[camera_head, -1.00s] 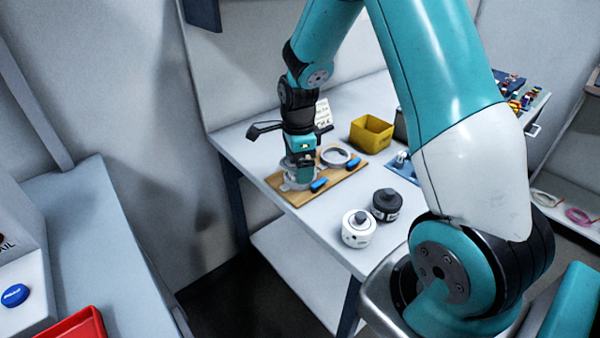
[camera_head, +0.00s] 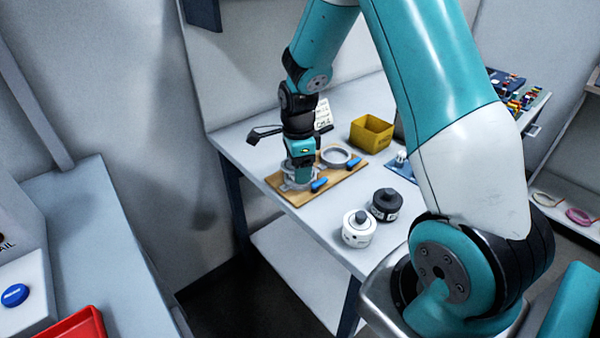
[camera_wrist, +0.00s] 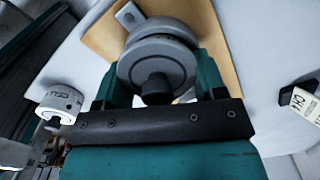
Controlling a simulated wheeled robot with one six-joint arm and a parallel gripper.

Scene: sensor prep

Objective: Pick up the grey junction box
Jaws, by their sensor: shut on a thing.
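The grey junction box (camera_wrist: 150,52) is a round body with a dark knob (camera_wrist: 156,89), in the wrist view. My gripper (camera_wrist: 163,72) has its two teal fingers on either side of it and is shut on it. In the head view my gripper (camera_head: 298,176) is low over the left end of a wooden board (camera_head: 340,184), at a grey ring-shaped holder (camera_head: 290,187). The grey box is mostly hidden there by my gripper. I cannot tell whether the box is clear of the holder.
A white round box (camera_head: 358,232) and a black one (camera_head: 386,206) stand near the table's front edge. An empty grey ring (camera_head: 339,156) and blue handles (camera_head: 319,185) are on the board. A yellow bin (camera_head: 371,134) stands behind. A paper tag (camera_head: 322,113) is near my wrist.

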